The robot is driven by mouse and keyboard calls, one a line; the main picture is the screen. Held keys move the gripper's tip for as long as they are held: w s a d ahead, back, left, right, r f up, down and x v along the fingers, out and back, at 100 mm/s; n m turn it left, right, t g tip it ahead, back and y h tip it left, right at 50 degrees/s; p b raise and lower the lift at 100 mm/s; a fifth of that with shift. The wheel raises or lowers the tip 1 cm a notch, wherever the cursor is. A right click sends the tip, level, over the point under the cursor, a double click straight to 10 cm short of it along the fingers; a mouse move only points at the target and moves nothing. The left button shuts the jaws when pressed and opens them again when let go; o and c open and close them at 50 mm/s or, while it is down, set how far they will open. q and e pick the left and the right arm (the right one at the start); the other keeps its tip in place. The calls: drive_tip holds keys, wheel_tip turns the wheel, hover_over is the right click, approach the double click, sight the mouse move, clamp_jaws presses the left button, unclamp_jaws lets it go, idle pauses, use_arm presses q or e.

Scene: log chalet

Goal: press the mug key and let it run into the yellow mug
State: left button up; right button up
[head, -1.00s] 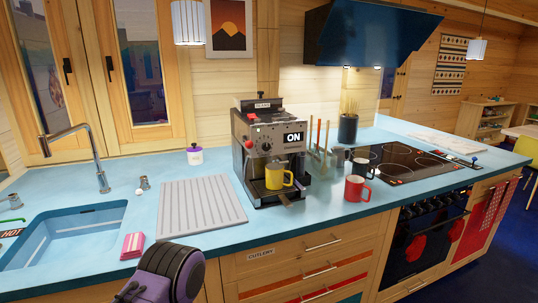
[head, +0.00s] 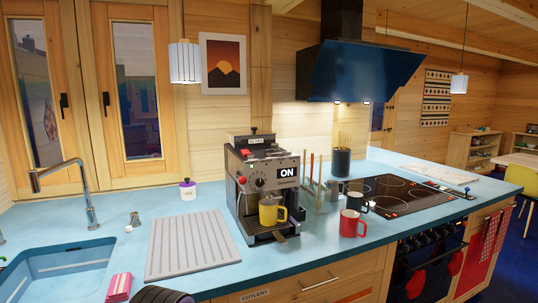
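The coffee machine (head: 262,180) stands on the blue counter, with a display reading ON at its upper front. The yellow mug (head: 270,210) sits upright on the machine's drip tray, under the spout area. The mug key cannot be picked out at this size; small controls and a red knob (head: 241,180) show on the front. A dark rounded part of my own arm shows at the bottom edge. Neither gripper's fingers are in view.
A red mug (head: 352,224) and a dark mug (head: 356,196) stand right of the machine, near a wooden rack (head: 313,192). A ribbed drainboard (head: 190,244) lies to the left, beside the sink (head: 50,272). The hob (head: 400,193) is further right.

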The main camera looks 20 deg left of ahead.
use_arm(q)
clamp_jaws()
idle(0.5)
idle(1.1)
